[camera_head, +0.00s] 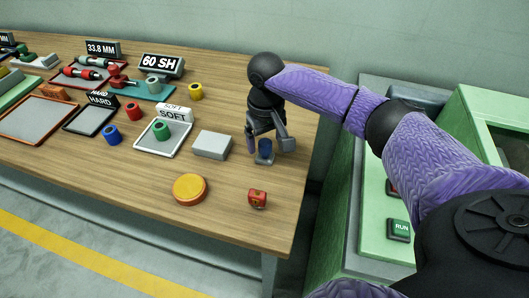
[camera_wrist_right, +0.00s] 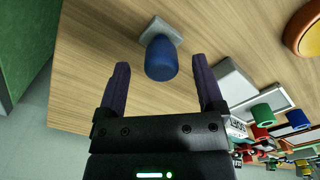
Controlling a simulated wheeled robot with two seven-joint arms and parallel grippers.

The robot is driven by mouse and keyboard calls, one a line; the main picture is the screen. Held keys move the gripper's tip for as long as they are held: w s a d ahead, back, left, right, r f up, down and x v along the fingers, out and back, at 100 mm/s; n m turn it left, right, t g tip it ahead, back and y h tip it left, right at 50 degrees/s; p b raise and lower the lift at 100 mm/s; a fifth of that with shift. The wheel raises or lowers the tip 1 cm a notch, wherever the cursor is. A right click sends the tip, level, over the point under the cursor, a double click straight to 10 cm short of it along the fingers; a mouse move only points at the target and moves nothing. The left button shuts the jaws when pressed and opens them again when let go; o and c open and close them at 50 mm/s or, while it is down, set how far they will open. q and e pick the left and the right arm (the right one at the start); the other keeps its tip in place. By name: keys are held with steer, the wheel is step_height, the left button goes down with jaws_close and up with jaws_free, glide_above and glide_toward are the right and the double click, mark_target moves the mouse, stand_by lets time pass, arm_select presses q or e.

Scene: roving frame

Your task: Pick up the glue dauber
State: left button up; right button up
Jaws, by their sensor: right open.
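A blue cylinder on a flat grey square base, seemingly the glue dauber (camera_head: 265,147), stands upright near the table's right edge. It also shows in the right wrist view (camera_wrist_right: 162,60). My right gripper (camera_head: 269,143) is open and points down over it. In the right wrist view the fingers of my right gripper (camera_wrist_right: 160,72) are on either side of the blue part's near end, with a gap on both sides. Nothing is held. My left gripper is not in view.
A grey block (camera_head: 211,145) lies just left of the dauber. An orange-yellow disc (camera_head: 189,189) and a small red piece (camera_head: 257,199) are nearer the front. Trays, signs and coloured rings fill the left. A green machine (camera_head: 370,215) stands right of the table.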

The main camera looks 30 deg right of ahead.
mark_target(265, 142)
step_height(265, 142, down, 3)
steer(key=shift+r+b, duration=0.15)
steer(key=shift+b, duration=0.25)
steer(key=shift+f, duration=0.35)
steer(key=shift+r, duration=0.15)
steer(key=shift+c, duration=1.1)
jaws_close()
step_height(265, 142, up, 10)
steer(key=p, duration=0.4)
steer(key=shift+r, duration=0.1)
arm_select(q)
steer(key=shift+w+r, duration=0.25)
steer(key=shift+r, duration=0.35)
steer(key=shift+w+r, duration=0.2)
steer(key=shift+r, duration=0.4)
